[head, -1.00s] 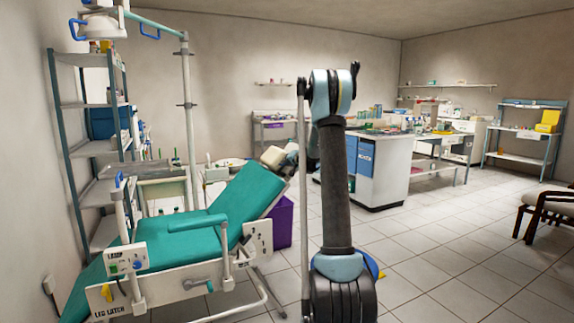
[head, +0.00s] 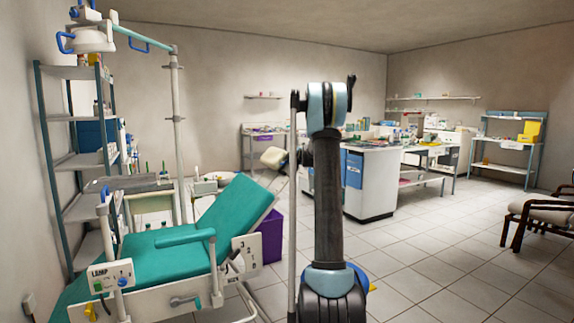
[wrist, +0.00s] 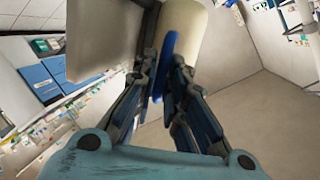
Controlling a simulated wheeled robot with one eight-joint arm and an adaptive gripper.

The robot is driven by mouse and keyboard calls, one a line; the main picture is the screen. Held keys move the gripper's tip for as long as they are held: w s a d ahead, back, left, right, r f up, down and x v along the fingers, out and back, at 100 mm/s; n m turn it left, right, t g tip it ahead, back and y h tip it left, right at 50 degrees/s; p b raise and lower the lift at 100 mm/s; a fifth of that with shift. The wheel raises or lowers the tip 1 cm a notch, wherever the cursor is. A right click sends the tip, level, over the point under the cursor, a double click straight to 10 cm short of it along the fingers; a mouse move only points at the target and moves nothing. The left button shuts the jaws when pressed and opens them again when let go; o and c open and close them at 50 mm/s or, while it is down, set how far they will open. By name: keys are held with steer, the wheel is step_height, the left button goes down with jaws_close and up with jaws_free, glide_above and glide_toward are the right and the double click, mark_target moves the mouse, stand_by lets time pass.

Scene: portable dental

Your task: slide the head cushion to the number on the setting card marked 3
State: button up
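The cream head cushion (head: 274,157) shows in the head view above the upper end of the teal chair's backrest (head: 240,205), partly hidden by my arm. A gap shows between cushion and backrest. In the wrist view a cream rounded part of it (wrist: 185,22) is at the top, with a blue strip like a handle (wrist: 165,68) beside it. My gripper (wrist: 164,72) has its fingers close on both sides of this strip and appears shut on it. The white setting card (head: 246,249) is on the backrest's side; a 3 seems readable near its top, with smaller marks below.
A white lamp panel (head: 110,276) and an armrest (head: 185,238) are on the chair. A purple bin (head: 271,235) stands behind it. A white cabinet (head: 370,185) is beyond my arm. Tiled floor at right is free up to a dark-framed chair (head: 540,215).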

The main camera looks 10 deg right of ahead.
steer(key=shift+o, duration=1.1)
steer(key=shift+s, duration=0.1)
steer(key=v, duration=1.1)
steer(key=shift+s+d, duration=0.15)
steer(key=shift+s, duration=0.2)
